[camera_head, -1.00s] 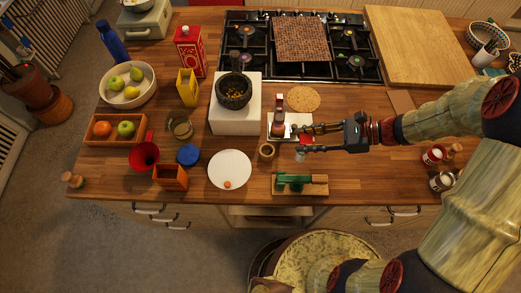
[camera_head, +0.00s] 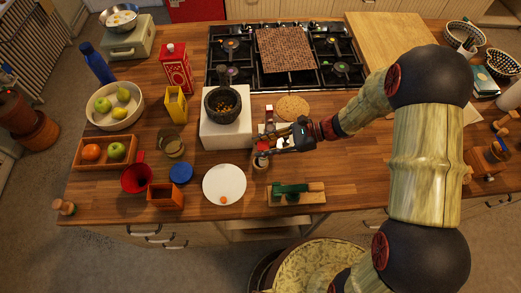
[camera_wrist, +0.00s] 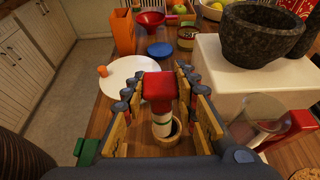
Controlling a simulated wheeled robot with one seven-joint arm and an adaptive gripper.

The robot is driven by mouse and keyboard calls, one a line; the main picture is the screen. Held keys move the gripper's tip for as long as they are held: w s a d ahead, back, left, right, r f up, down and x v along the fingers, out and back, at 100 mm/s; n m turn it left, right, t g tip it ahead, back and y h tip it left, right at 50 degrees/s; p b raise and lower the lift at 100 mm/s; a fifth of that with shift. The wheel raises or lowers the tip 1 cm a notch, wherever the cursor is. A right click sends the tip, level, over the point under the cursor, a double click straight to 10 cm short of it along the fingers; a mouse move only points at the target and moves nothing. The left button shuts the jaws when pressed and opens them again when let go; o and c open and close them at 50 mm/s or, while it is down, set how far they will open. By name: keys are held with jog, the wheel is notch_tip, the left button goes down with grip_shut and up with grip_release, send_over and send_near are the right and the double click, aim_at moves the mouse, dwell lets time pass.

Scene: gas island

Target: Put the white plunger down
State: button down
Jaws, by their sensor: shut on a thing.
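The white plunger (camera_wrist: 162,124), with a broad red top, is upright between the fingers of my gripper (camera_wrist: 158,80) in the wrist view. My gripper is shut on it. Its lower end is at the dark opening of a small round wooden holder (camera_wrist: 172,137). I cannot tell whether it rests on the bottom. In the head view my gripper (camera_head: 262,151) is over the same holder (camera_head: 260,164), to the right of the white plate (camera_head: 224,184), and the plunger is mostly hidden there.
The white block with the stone mortar (camera_head: 223,102) stands behind left. A red and white device (camera_head: 269,116) is close behind my gripper. A board with a green tool (camera_head: 297,193) lies in front right. A blue lid (camera_head: 181,173) and red funnel (camera_head: 136,179) are left.

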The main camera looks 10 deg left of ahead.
jog(key=shift+w+a+f, duration=0.15)
jog(key=shift+a+f, duration=0.05)
jog(key=shift+f, duration=0.2)
jog(key=shift+w+a+f, duration=0.1)
jog(key=shift+a+f, duration=0.05)
jog(key=shift+f, duration=0.75)
jog(key=shift+w+a+f, duration=0.1)
jog(key=shift+f, duration=0.8)
jog(key=shift+f, duration=0.2)
jog(key=c, duration=1.4)
grip_release()
jog(key=shift+r, duration=0.1)
